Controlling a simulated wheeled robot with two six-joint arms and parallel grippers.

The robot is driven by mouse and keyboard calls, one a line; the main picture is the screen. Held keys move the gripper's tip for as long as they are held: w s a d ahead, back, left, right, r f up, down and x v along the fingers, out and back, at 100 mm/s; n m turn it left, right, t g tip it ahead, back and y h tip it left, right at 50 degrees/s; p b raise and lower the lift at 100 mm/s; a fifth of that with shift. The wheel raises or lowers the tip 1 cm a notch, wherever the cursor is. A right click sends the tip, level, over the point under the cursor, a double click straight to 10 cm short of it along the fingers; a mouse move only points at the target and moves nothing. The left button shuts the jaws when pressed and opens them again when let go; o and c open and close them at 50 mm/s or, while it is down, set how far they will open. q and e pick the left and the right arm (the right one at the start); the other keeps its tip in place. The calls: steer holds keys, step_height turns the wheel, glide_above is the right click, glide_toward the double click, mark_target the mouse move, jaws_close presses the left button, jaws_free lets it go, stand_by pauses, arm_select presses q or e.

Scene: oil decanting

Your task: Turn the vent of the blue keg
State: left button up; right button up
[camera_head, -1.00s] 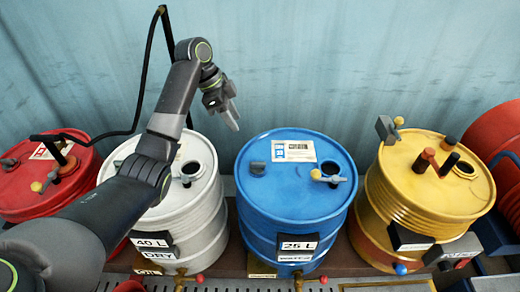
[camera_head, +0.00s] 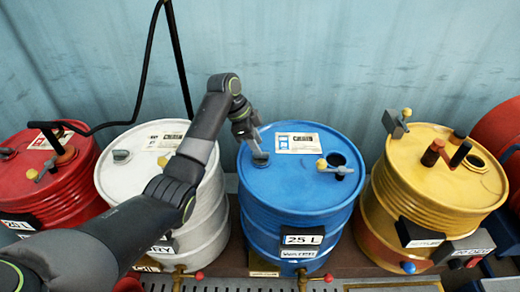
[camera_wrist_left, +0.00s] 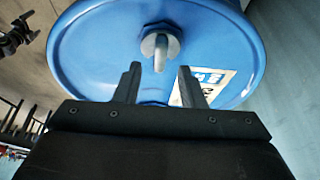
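The blue keg (camera_head: 290,195) stands upright, labelled 25 L. Its vent (camera_head: 261,159) is a small grey cap at the left of the lid; in the left wrist view the vent (camera_wrist_left: 161,46) shows a round base with a raised bar. My left gripper (camera_head: 256,145) is over the lid, right at the vent in the head view. My right gripper is not seen.
The lid also has an open hole (camera_head: 337,160) with a yellow-knobbed lever (camera_head: 322,164) and a paper label (camera_head: 297,143). A white keg (camera_head: 117,179) stands left, a yellow keg (camera_head: 398,190) right, a red keg (camera_head: 75,200) far left. A black hose hangs behind.

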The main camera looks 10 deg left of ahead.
arm_select(q)
steer(key=shift+x, duration=1.6)
jaws_close()
